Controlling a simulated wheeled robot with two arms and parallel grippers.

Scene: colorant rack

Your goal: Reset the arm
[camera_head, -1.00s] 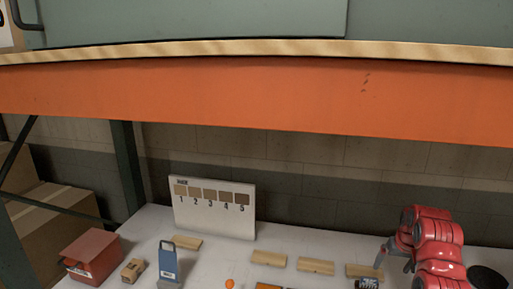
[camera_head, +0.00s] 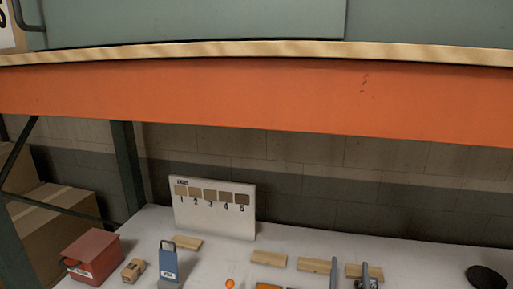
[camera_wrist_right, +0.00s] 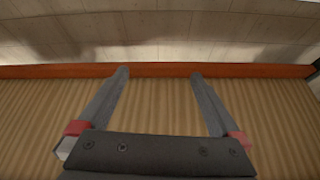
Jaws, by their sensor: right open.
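My right gripper (camera_head: 349,270) shows at the bottom edge of the head view, as two upright grey fingers in front of the wooden blocks. In the right wrist view my right gripper (camera_wrist_right: 158,73) has its fingers wide apart, with nothing between them. The rest of the right arm is out of the head view. My left gripper is not in view.
An orange beam (camera_head: 250,95) crosses above the white table (camera_head: 420,255). A numbered shade board (camera_head: 215,208), a red box (camera_head: 92,256), a small carton (camera_head: 133,271), a blue-fronted holder (camera_head: 168,264) and a black round object (camera_head: 486,277) stand there. The table's right part is mostly clear.

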